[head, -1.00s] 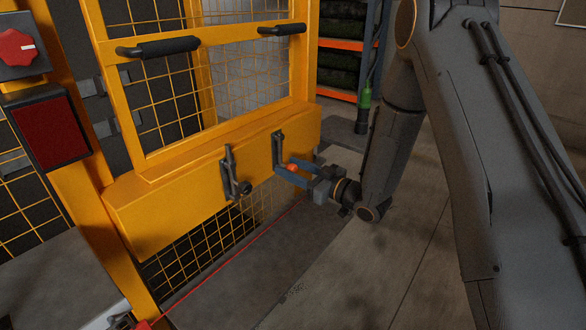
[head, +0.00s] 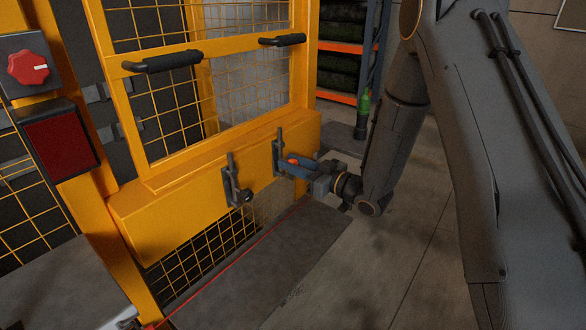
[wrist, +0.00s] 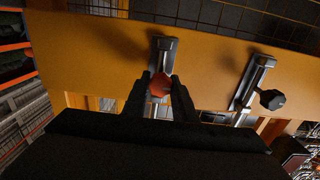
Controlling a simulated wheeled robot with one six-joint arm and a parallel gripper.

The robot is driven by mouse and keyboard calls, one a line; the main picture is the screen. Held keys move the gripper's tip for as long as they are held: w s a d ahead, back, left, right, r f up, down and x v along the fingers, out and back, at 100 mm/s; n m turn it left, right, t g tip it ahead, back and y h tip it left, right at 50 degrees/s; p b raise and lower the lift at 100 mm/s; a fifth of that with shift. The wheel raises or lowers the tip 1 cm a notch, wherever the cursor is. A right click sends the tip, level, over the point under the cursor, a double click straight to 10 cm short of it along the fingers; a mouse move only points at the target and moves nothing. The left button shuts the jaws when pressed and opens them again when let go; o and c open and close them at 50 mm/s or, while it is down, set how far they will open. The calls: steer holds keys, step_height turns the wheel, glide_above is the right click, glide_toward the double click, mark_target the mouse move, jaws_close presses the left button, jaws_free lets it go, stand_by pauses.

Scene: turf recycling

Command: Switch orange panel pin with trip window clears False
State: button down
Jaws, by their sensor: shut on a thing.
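The orange panel pin (head: 293,160) is at the right-hand bracket (head: 279,150) on the yellow panel (head: 170,197); its orange knob also shows in the wrist view (wrist: 160,86). My gripper (head: 296,167) is shut on the orange knob, with one finger on each side of it in the wrist view. The pin's shaft is hidden behind the knob and fingers. A second bracket (head: 230,180) with a black knob (head: 247,196) sits to the left in the head view. It is on the right in the wrist view (wrist: 270,98).
A yellow mesh gate with two black handles (head: 168,61) stands above the panel. A red rotary switch (head: 27,68) and a dark red panel (head: 62,145) are at the left. A red line (head: 232,264) runs along the floor. Floor at the right is open.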

steer(key=shift+r, duration=0.2)
steer(key=c, duration=1.4)
jaws_free()
steer(key=shift+c, duration=0.2)
steer(key=b+v, duration=0.1)
steer(key=v, duration=0.7)
